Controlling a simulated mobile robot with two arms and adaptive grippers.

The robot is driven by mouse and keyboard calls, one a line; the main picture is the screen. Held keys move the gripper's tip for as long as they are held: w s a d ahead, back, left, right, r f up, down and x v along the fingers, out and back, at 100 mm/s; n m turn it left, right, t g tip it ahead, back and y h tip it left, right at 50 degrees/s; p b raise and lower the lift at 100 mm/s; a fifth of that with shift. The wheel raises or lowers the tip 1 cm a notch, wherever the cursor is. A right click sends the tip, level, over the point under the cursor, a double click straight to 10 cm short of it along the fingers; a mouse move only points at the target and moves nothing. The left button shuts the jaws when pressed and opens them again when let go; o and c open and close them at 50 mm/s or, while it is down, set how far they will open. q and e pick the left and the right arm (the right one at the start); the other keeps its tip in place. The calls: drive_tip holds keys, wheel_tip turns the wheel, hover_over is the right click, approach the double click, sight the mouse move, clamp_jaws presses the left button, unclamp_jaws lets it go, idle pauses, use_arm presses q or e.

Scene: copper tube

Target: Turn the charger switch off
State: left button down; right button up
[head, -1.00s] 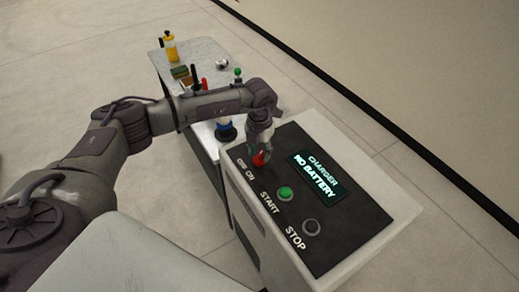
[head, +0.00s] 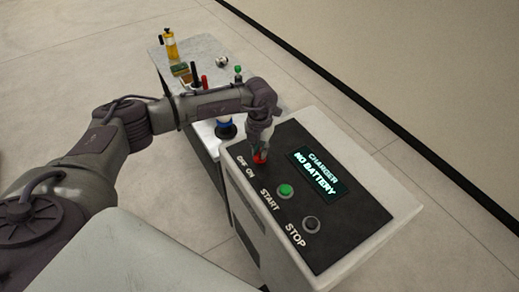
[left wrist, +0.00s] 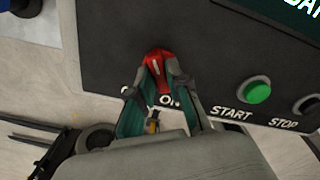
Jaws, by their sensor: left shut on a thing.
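The charger (head: 357,228) is a white box with a dark top panel. Its red switch (head: 261,157) sits at the panel's left end, above the labels OFF and ON. The red switch also shows in the left wrist view (left wrist: 158,66), between my fingertips. My left gripper (head: 259,154) points down from above and is shut on the red switch; its fingers (left wrist: 157,84) touch both sides of the knob. The gripper partly hides the OFF label in the left wrist view. My right gripper is not in view.
A green START button (head: 285,191) and a dark STOP button (head: 311,224) sit on the same panel. The display (head: 318,173) reads CHARGER NO BATTERY. Behind stands a bench (head: 206,50) with a yellow bottle (head: 171,46) and several small items.

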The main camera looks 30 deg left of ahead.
use_arm(q)
drive_tip(key=shift+n, duration=1.2)
drive_tip(key=n+b, duration=0.1)
drive_tip(key=n, duration=0.2)
drive_tip(key=shift+n, duration=0.3)
drive_tip(key=n, duration=0.5)
drive_tip(key=shift+r, duration=0.1)
drive_tip(key=shift+n, duration=0.3)
drive_tip(key=shift+w, duration=0.1)
drive_tip(key=c, duration=1.1)
unclamp_jaws()
